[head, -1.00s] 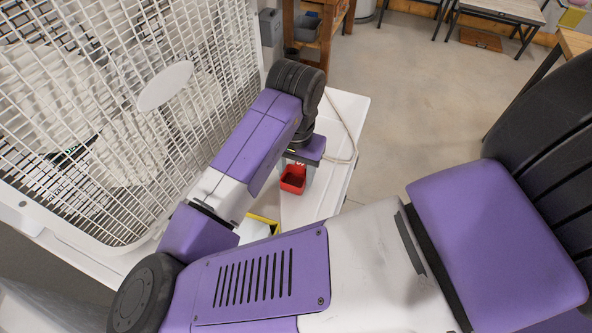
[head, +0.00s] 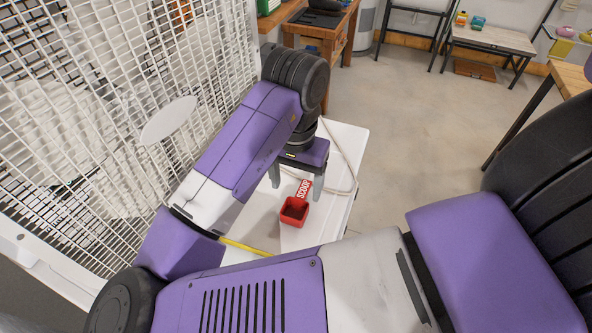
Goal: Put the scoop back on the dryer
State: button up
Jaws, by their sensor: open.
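The red scoop (head: 294,211) shows in the head view, a small square cup with a handle lettered "SCOOP" pointing toward the back. It appears to rest on the white top of the dryer (head: 340,137). My gripper (head: 297,183) is open just above and behind the scoop's cup. Its two grey fingers stand apart, one on each side of the handle in the picture, and nothing is held between them. The exact gap between fingers and handle cannot be told.
A large white box fan (head: 165,122) stands along the left, close to my arm. A pale cord (head: 343,190) lies on the white top. A yellow strip (head: 245,247) shows partly behind my arm. A wooden table (head: 325,30) and open floor (head: 430,140) lie beyond.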

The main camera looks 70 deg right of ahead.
jog(key=shift+r, duration=2.2)
jog(key=shift+s, duration=0.1)
